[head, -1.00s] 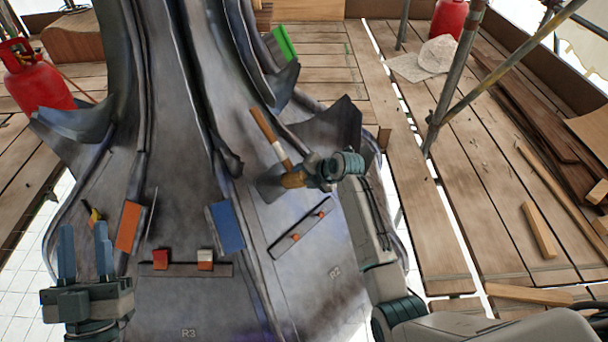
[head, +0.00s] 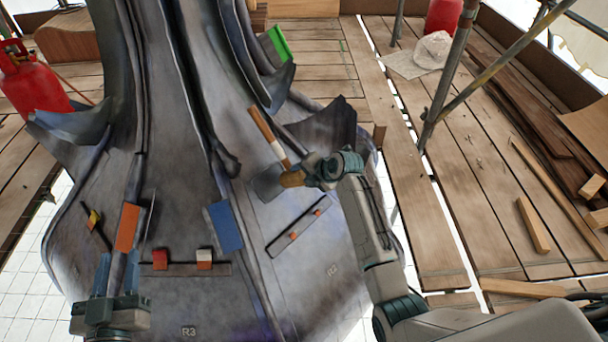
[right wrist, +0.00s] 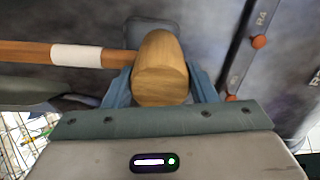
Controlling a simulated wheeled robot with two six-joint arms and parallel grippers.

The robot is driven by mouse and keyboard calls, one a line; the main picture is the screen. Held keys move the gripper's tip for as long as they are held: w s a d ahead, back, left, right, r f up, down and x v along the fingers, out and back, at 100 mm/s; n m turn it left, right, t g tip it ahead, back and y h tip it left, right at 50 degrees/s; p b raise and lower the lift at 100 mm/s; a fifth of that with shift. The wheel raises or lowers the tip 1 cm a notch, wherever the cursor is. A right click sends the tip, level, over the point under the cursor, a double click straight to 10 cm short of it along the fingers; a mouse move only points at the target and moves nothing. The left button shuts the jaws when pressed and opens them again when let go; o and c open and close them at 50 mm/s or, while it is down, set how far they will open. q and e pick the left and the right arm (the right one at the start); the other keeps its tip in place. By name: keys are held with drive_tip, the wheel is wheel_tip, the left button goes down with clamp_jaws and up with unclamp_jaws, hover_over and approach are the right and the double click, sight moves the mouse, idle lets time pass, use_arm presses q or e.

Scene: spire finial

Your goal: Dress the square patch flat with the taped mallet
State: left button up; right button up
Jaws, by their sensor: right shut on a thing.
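The mallet has a wooden handle with a white tape band (head: 272,139) and a barrel-shaped wooden head (head: 292,180). My right gripper (right wrist: 161,85) is shut around the mallet head; the handle sticks out to the left in the right wrist view. The square patch (head: 266,188) is a dark grey piece on the lead surface, partly hidden by the mallet and gripper. In the right wrist view the patch (right wrist: 150,30) shows just behind the head; I cannot tell whether they touch. My left gripper (head: 117,272) is open and empty, low at the left over the lead.
Orange (head: 127,227) and blue (head: 226,226) blocks stand on the lead seams. Battens with small coloured pieces (head: 203,268) lie nearby. A green block (head: 278,45) is higher up. A red gas cylinder (head: 32,88) stands left; scaffold poles (head: 448,78) rise right above plank decking.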

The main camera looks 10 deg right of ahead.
use_arm(q)
drive_tip(key=shift+s+f, duration=0.15)
drive_tip(key=shift+f, duration=0.25)
drive_tip(key=shift+r, duration=0.1)
